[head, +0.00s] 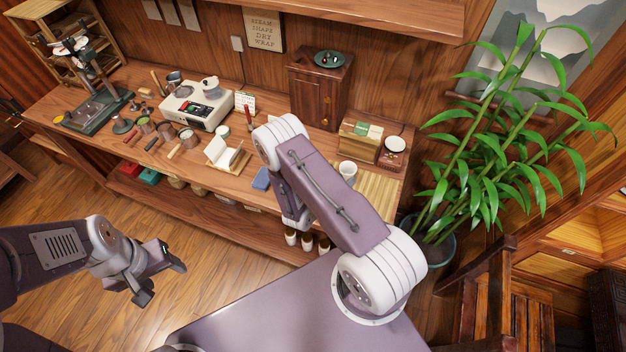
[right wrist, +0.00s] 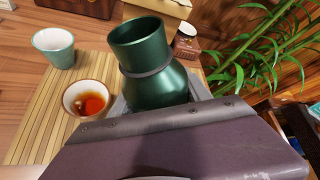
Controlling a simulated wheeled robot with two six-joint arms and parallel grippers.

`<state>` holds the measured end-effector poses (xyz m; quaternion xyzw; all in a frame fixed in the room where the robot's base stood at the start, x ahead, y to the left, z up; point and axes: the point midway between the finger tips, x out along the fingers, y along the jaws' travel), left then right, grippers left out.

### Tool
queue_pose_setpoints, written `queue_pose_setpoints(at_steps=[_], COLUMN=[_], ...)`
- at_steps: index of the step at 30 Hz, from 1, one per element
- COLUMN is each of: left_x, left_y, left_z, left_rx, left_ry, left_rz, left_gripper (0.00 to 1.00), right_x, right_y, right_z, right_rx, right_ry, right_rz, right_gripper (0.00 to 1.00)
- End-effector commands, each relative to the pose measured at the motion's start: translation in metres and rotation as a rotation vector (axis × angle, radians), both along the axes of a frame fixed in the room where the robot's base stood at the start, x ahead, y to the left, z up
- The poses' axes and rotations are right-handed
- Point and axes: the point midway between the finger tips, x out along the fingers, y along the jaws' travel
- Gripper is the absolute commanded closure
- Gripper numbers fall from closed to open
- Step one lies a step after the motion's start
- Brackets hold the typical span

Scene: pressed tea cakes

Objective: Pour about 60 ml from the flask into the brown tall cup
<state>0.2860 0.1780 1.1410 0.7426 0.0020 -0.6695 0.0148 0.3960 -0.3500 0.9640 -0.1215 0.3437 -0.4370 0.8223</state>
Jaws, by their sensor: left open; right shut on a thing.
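My right gripper (right wrist: 160,92) is shut on a dark green flask (right wrist: 150,75) with a grey band at its neck. The flask looks about upright, its open mouth facing up, beside a brown cup (right wrist: 74,112). This cup has a pale inside and holds reddish-brown tea. No stream shows between them. The cup stands on a bamboo mat (right wrist: 35,125), seen also in the head view (head: 384,188). In the head view my right arm hides the flask, that cup and the right gripper. My left gripper (head: 162,281) is open and empty over the floor at lower left.
A pale teal cup (right wrist: 54,47) stands on the mat behind the brown cup. A dark wooden cabinet (head: 319,90), a box (head: 359,141) and a small tin (head: 393,152) stand at the back. A leafy plant (head: 500,140) is close at the right. A white machine (head: 196,104) stands further left.

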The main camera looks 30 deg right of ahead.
Motion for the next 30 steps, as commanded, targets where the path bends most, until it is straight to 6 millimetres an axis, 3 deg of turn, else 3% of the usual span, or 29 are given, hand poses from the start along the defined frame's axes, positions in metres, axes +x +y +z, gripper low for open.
queue_pose_setpoints(at_steps=[9, 12, 18, 30], left_x=[0.000, 0.000, 0.000, 0.000], left_y=[0.000, 0.000, 0.000, 0.000], left_z=[-0.006, 0.008, 0.013, 0.012], left_rx=[0.000, 0.000, 0.000, 0.000], left_ry=[0.000, 0.000, 0.000, 0.000], left_rz=[0.000, 0.000, 0.000, 0.000], left_gripper=[0.41, 0.41, 0.41, 0.41], right_x=[-0.004, -0.004, -0.004, -0.003], right_y=[-0.004, -0.004, -0.005, -0.004], right_z=[0.004, 0.024, 0.035, 0.036], right_rx=[0.152, 0.184, 0.218, 0.224], right_ry=[-0.337, -0.409, -0.487, -0.501], right_rz=[0.003, 0.005, 0.004, 0.005], right_gripper=[1.00, 1.00, 1.00, 1.00])
